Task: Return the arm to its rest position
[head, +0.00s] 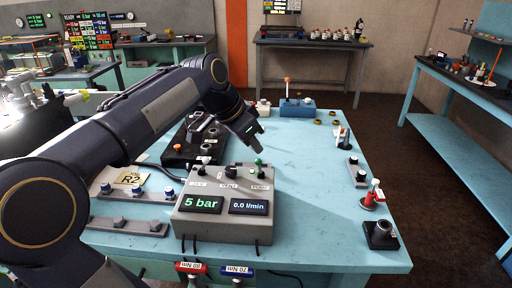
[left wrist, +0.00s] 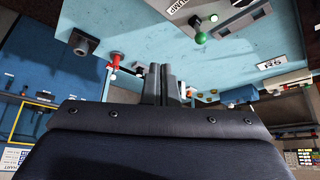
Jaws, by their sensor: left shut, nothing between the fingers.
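My left arm comes in from the left and reaches over the light-blue bench (head: 310,225). My left gripper (head: 256,134) is above the bench, behind and above the grey pump box (head: 225,222) from this view. Its fingers are shut and empty. In the left wrist view the two closed fingers (left wrist: 163,84) stand side by side with nothing between them. The pump box shows 5 bar and 0.0 l/min and carries a green-knobbed lever (head: 258,163), which also shows in the left wrist view (left wrist: 201,38). My right gripper is not in view.
A blue box with a lever (head: 297,107) stands at the back. A red fitting (head: 370,201) and a black fitting (head: 380,235) stand along the right edge. The bench's middle right is clear.

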